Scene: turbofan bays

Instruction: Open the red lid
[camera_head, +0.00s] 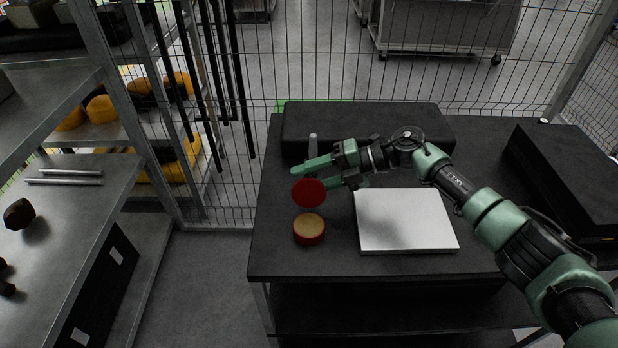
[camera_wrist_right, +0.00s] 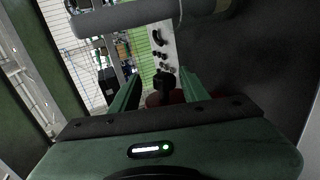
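The red lid (camera_head: 308,192) is a round disc in the head view, standing raised and facing the camera. Below it, a round red container (camera_head: 309,229) sits on the black table, with a tan inside or top showing. My right gripper (camera_head: 308,177) is at the lid, its green fingers spread apart. The lid overlaps the tip of the nearer finger; whether they touch cannot be told. In the right wrist view, the fingers (camera_wrist_right: 158,94) are apart, with a dark reddish patch low between them. My left gripper is not in view.
A white slab (camera_head: 405,220) lies right of the container on the black table (camera_head: 275,263). A black box (camera_head: 360,122) lies behind, with a grey upright cylinder (camera_head: 313,143) nearby. Another black case (camera_head: 570,180) is at right. A wire fence stands behind the table.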

